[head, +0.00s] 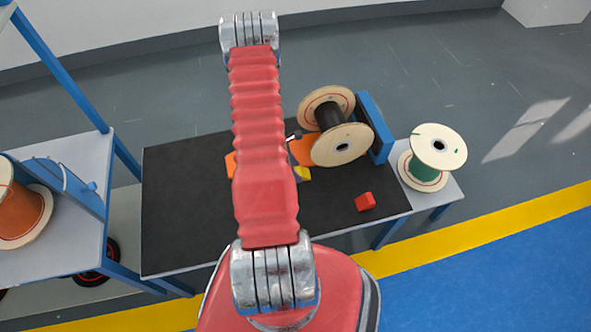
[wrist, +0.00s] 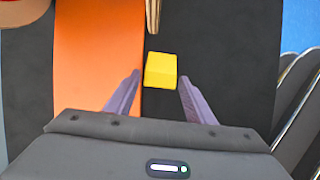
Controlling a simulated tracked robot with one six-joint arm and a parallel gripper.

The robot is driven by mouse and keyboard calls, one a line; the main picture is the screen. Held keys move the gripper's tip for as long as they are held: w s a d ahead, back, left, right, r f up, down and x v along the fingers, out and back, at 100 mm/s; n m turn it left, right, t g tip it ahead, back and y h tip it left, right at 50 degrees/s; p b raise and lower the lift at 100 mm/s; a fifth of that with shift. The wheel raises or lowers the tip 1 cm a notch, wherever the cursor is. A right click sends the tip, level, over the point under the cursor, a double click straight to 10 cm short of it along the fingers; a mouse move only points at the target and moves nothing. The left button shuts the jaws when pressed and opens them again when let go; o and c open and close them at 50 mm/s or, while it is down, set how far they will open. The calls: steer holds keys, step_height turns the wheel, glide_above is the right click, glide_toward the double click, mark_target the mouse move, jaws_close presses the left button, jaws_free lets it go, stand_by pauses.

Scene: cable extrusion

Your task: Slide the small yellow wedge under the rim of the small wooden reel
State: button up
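The small yellow wedge (head: 302,174) lies on the black table mat, just in front of the wooden reel (head: 342,146) wound with black cable. The wedge also shows in the wrist view (wrist: 161,70), near the tips of my gripper (wrist: 159,77). My gripper is open, with a finger on either side of the wedge and a visible gap at each side. A pale wooden rim edge (wrist: 153,15) stands just beyond the wedge in the wrist view, apart from it or nearly touching. In the head view my red arm hides most of the gripper.
An orange strip (wrist: 98,60) runs beside the wedge, under my left finger. A red block (head: 365,202) lies on the black mat (head: 180,200) to the right. A blue upright (head: 375,125) stands behind the reel. A green-cable reel (head: 439,147) stands at right. The mat's left part is clear.

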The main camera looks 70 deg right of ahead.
steer(key=c, duration=0.8)
